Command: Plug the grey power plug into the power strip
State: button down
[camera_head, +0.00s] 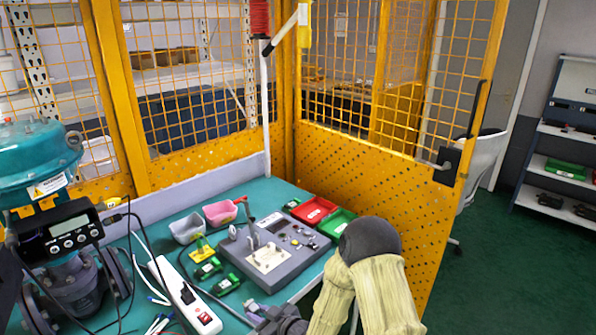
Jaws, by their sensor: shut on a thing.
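The white power strip (177,283) lies at the front left of the green table, running from upper left to lower right. A black plug (187,295) sits on it, and a red switch (205,318) is at its near end. My gripper (262,315) is at the bottom edge of the picture, right of the strip's near end and apart from it. It is shut on a small grey piece (253,306) that looks like the grey power plug. Its prongs and much of the gripper are too small or hidden to make out.
A grey control box (262,272) stands mid-table, with green terminal pieces (226,286) beside it. Grey and pink bins (220,213) and red and green trays (315,210) lie behind. A teal valve with a positioner (68,236) stands left. Loose cables cross near the strip.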

jog(key=d+m+t+h+p, duration=0.5)
jog(key=d+m+h, duration=0.5)
jog(key=d, duration=1.8)
jog(key=shift+d+f+m+t+h, duration=0.3)
jog(key=shift+d+h, duration=0.1)
jog(key=shift+h, duration=0.3)
notch_tip(320, 180, up, 9)
jog(key=w+m+h, duration=0.2)
jog(key=m+h, duration=0.1)
jog(key=h, duration=0.1)
jog(key=shift+w+f, duration=0.1)
jog(key=shift+f, duration=0.1)
